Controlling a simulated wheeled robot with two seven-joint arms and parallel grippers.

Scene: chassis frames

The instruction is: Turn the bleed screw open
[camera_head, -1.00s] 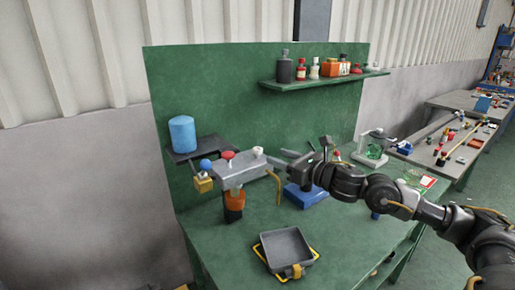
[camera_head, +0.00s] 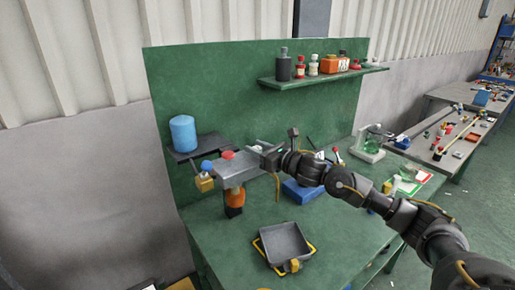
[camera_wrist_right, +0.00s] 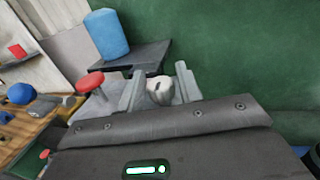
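A grey metal block (camera_head: 236,172) on an orange and black stand (camera_head: 235,200) carries a blue knob (camera_head: 206,165), a red knob (camera_head: 228,155) and a pale knob. The pale knob (camera_wrist_right: 160,90) shows a dark mark on top in the right wrist view; my gripper covers it in the head view. I cannot tell from labels which part is the bleed screw. My right gripper (camera_head: 264,151) is at the block's right end. Its two fingers (camera_wrist_right: 160,84) stand apart on either side of the pale knob; contact is unclear. My left gripper is out of view.
The red knob (camera_wrist_right: 90,82) is close left of the fingers. A blue cylinder (camera_head: 183,133) stands on a dark shelf behind. A thin yellow tube (camera_head: 277,188) hangs at the block's right end. A grey tray (camera_head: 284,243) lies in front; a blue box (camera_head: 302,190) is to the right.

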